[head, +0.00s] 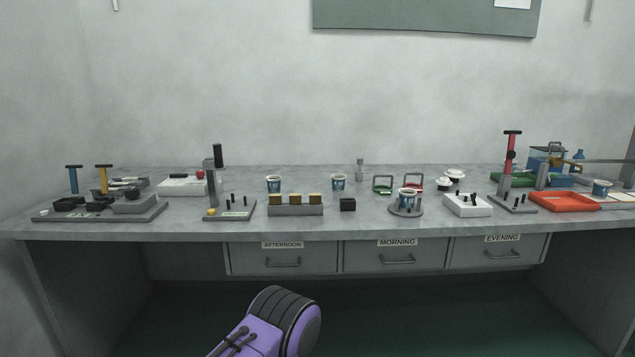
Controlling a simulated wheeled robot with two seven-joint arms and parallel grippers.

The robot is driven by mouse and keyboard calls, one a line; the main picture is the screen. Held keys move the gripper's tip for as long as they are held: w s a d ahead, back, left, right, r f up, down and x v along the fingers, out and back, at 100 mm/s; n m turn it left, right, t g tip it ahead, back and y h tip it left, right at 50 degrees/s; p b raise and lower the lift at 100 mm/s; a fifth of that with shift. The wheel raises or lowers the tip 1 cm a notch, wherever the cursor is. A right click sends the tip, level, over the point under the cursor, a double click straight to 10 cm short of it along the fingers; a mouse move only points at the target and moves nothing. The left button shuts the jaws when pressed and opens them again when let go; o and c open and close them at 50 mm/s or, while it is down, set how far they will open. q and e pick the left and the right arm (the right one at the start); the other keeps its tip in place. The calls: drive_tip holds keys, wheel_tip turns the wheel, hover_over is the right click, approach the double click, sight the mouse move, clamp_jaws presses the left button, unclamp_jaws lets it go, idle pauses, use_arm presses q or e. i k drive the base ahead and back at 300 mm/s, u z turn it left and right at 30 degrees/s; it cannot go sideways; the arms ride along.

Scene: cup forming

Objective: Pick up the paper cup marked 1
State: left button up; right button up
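Several blue-and-white paper cups are on the grey bench. One cup (274,184) stands left of the middle, behind a grey block with tan pieces. Another cup (338,183) stands near the middle. A third cup (407,196) is on a round grey stand (405,211) right of the middle. One more cup (601,187) is at the far right. Their markings are too small to read, so I cannot tell which is marked 1. Neither of my grippers is in view.
The grey block (295,210) and a small black box (347,204) are at the front middle. Upright tool stands (212,185) (507,160) rise left and right. A red tray (564,202) is at right. Labelled drawers (397,258) are below. Some bench surface near the middle is bare.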

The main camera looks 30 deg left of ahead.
sight(273, 181)
drive_tip(key=u, duration=0.35)
drive_tip(key=i, duration=0.85)
drive_tip(key=u, duration=0.65)
